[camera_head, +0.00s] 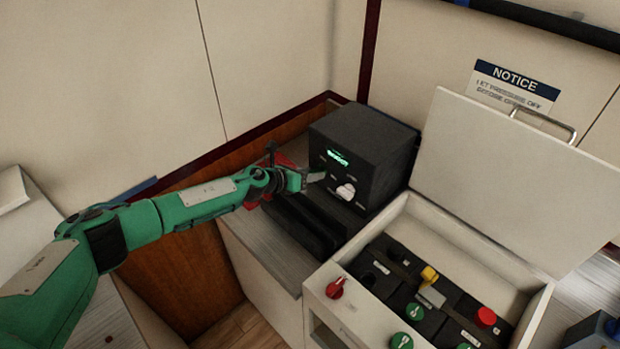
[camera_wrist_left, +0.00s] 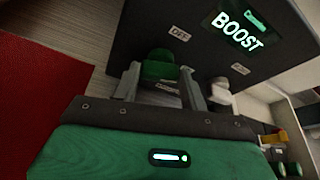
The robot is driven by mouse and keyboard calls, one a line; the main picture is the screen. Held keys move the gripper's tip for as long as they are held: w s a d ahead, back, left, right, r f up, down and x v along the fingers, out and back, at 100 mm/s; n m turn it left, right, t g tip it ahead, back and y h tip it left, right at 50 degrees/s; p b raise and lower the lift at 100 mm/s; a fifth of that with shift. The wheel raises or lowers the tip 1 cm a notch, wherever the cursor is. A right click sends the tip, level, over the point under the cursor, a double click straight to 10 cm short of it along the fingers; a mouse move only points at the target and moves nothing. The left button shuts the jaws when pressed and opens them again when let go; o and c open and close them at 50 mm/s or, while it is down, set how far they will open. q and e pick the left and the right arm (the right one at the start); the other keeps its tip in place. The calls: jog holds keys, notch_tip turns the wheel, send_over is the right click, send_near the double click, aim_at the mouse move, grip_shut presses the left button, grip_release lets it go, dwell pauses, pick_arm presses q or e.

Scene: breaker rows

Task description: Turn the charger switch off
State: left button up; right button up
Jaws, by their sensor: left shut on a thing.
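The charger is a dark box (camera_head: 375,142) on the counter, with a lit green display. In the left wrist view the display (camera_wrist_left: 238,28) reads BOOST. A green knob (camera_wrist_left: 158,66) sits on its front face, with an OFF label (camera_wrist_left: 179,33) above and to the right of it. My left gripper (camera_head: 316,178) is at the left part of the charger's front. In the left wrist view its fingers (camera_wrist_left: 160,82) stand on both sides of the green knob and are shut on it. The gripper hides the knob in the head view. My right gripper is not in view.
A white knob (camera_head: 346,191) is on the charger's face, just right of the gripper. An open white panel box (camera_head: 318,298) with coloured knobs stands at the front right, its lid (camera_head: 505,170) raised. A red object (camera_wrist_left: 42,95) lies left of the gripper.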

pick_arm(q)
jog(key=shift+w+a+f+n+g+h+b, duration=0.1)
jog(key=shift+f+n+g+h+b, duration=0.15)
jog(key=shift+n+b, duration=0.5)
jog(key=shift+r+n+h+b, duration=0.2)
jog(key=shift+n+h+b, duration=0.15)
jog(key=shift+n+b, duration=0.1)
jog(key=shift+w, duration=0.1)
jog(key=o, duration=1)
jog(key=shift+a, duration=0.1)
